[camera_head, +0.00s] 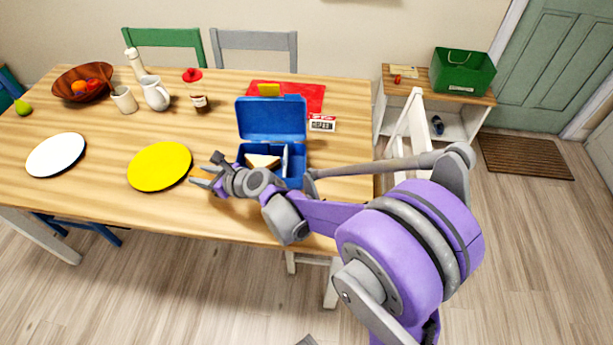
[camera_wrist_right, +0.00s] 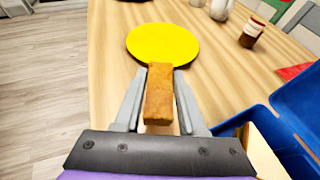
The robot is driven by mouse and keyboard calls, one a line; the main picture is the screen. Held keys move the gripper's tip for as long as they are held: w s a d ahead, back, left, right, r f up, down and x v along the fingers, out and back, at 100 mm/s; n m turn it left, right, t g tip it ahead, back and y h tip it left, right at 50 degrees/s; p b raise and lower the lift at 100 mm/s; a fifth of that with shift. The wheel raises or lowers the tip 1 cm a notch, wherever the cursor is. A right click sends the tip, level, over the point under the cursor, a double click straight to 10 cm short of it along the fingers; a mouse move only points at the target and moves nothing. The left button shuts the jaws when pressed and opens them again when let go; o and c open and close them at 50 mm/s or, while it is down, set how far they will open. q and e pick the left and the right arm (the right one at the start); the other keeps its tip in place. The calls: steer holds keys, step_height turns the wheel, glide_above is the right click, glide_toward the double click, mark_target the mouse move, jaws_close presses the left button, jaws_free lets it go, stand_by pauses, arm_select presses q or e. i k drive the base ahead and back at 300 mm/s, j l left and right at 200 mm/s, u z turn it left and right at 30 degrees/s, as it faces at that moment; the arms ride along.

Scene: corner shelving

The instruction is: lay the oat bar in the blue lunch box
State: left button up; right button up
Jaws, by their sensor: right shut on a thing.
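My right gripper (camera_head: 207,172) reaches over the table, left of the blue lunch box (camera_head: 271,120) in the head view. In the right wrist view, its fingers (camera_wrist_right: 160,95) are shut on the brown oat bar (camera_wrist_right: 159,97), one on each side. The bar is hard to make out in the head view. The lunch box stands with its lid up and holds a sandwich (camera_head: 262,161) beside a pale divider (camera_head: 285,160). In the wrist view the box (camera_wrist_right: 262,122) is at the lower right, apart from the bar. My left gripper is out of view.
A yellow plate (camera_head: 160,166) lies just beyond the gripper, with a white plate (camera_head: 56,155) farther left. A red mat (camera_head: 306,97) and a small labelled box (camera_head: 322,124) lie near the lunch box. A sauce jar (camera_head: 198,95) and white jug (camera_head: 156,94) stand behind.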

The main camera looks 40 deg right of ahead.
mark_target(296, 165)
steer(key=k+z, duration=0.1)
steer(key=z, duration=0.25)
steer(key=k+z, duration=0.1)
steer(key=z, duration=0.3)
steer(key=k+l+z, duration=0.1)
steer(key=z, duration=0.7)
steer(key=j+z, duration=0.15)
steer(key=z, duration=0.25)
steer(key=j+z, duration=0.1)
steer(key=z, duration=0.35)
steer(key=k+j, duration=0.1)
steer(key=j, duration=1.8)
steer(key=i+j, duration=0.4)
steer(key=k+j, duration=0.05)
steer(key=j, duration=0.05)
